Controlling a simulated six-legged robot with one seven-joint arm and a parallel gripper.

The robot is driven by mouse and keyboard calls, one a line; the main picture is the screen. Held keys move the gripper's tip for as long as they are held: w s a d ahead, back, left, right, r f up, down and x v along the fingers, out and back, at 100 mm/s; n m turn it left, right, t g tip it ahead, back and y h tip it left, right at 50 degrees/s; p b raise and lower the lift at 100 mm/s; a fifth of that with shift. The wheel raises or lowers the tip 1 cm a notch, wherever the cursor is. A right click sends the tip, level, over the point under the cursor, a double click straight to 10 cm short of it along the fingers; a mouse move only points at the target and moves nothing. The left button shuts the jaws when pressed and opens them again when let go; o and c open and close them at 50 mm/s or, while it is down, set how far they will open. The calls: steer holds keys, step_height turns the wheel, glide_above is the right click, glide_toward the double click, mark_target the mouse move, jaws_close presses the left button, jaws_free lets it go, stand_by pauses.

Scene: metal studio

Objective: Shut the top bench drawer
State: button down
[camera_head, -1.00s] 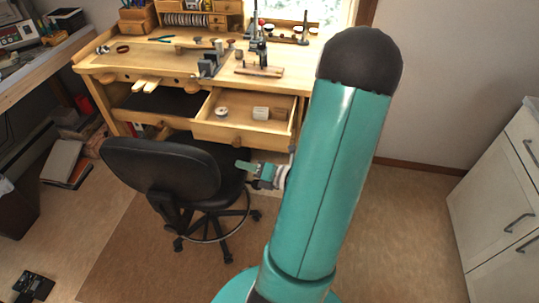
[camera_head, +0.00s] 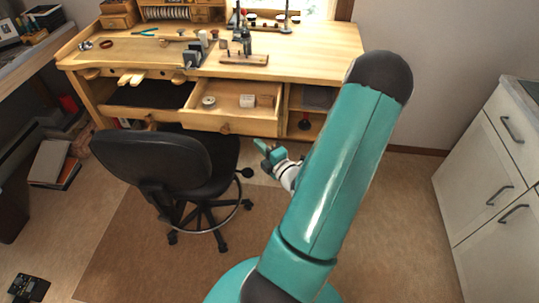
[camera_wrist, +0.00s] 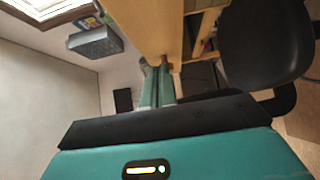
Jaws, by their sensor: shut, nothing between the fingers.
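The top bench drawer stands open, pulled out from the wooden bench (camera_head: 310,50). Its pale wooden front (camera_head: 200,121) has a round knob (camera_head: 225,128). A small round item (camera_head: 208,101) and two blocks (camera_head: 247,101) lie inside. My gripper (camera_head: 257,144) is shut and empty, below and to the right of the knob in the head view, with a gap between them in the picture. The wrist view shows my closed teal fingers (camera_wrist: 157,68) close to a wooden bench part (camera_wrist: 155,25); I cannot tell whether they touch it.
A black swivel chair (camera_head: 165,165) stands in front of the bench, left of my gripper. An open shelf compartment (camera_head: 305,120) is right of the drawer. White cabinets (camera_head: 490,170) stand at the right.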

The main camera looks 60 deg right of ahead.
mark_target(252, 127)
steer(key=w+d, duration=0.3)
steer(key=d, duration=0.1)
steer(key=shift+w, duration=0.3)
steer(key=shift+d, duration=0.15)
steer(key=shift+w+d, duration=0.1)
steer(key=shift+d, duration=0.05)
